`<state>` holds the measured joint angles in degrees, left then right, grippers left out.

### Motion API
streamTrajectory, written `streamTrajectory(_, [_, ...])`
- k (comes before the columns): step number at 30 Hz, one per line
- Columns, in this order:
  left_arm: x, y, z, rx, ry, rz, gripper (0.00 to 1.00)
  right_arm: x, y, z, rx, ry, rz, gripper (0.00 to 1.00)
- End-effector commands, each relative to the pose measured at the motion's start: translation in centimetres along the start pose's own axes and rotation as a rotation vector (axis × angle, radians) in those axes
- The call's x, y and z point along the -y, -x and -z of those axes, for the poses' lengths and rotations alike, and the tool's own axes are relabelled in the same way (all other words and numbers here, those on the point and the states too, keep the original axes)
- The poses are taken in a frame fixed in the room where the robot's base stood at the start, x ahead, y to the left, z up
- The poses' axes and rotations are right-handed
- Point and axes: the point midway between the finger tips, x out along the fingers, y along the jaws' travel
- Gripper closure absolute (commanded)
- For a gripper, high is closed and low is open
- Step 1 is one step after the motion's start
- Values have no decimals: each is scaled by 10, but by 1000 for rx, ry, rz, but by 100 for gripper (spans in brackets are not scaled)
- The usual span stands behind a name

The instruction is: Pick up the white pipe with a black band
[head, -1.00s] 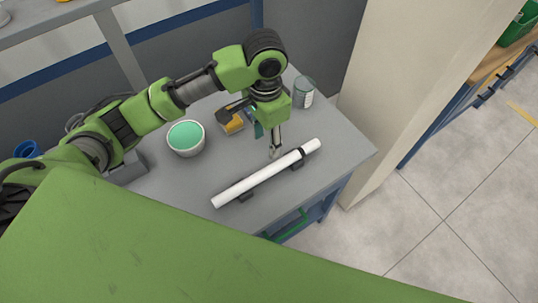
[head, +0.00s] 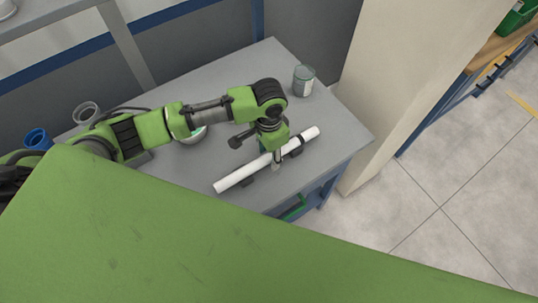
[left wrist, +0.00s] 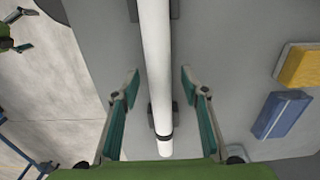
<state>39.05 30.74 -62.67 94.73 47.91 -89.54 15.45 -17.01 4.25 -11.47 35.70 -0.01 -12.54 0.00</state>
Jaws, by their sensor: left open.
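The white pipe (head: 240,176) with a black band lies diagonally on dark supports on the grey table (head: 335,135). The pipe also shows in the left wrist view (left wrist: 156,45), running top to bottom, with the black band (left wrist: 165,138) near its lower end. My left gripper (head: 277,163) is over the pipe, towards its banded right end, and hides part of it. In the left wrist view, its open fingers (left wrist: 160,74) stand on either side of the pipe with gaps. I cannot tell the exact height.
A clear container (head: 303,81) stands near the back right table edge. A tub (head: 194,136) is partly behind my arm. A blue cup (head: 38,139) is at the left. A yellow block (left wrist: 300,66) and a blue block (left wrist: 283,115) lie beside the pipe.

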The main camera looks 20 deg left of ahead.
Motion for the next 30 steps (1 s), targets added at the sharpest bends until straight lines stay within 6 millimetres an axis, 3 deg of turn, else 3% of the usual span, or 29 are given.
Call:
streamTrajectory(5, [0,0,0,-1,0,0,59,3,0,-8,12,-1,3,3])
streamTrajectory(9, [0,0,0,0,0,0,96,2,0,-8,13,-1,2,3])
streamTrajectory(10, [0,0,0,0,0,0,100,1,0,-8,13,-1,1,3])
streamTrajectory(23, [0,4,1,-2,0,1,100,-6,-3,-8,11,2,-6,3])
streamTrajectory(30, [-4,38,-4,-5,-3,0,100,-6,-14,-8,9,2,-7,3])
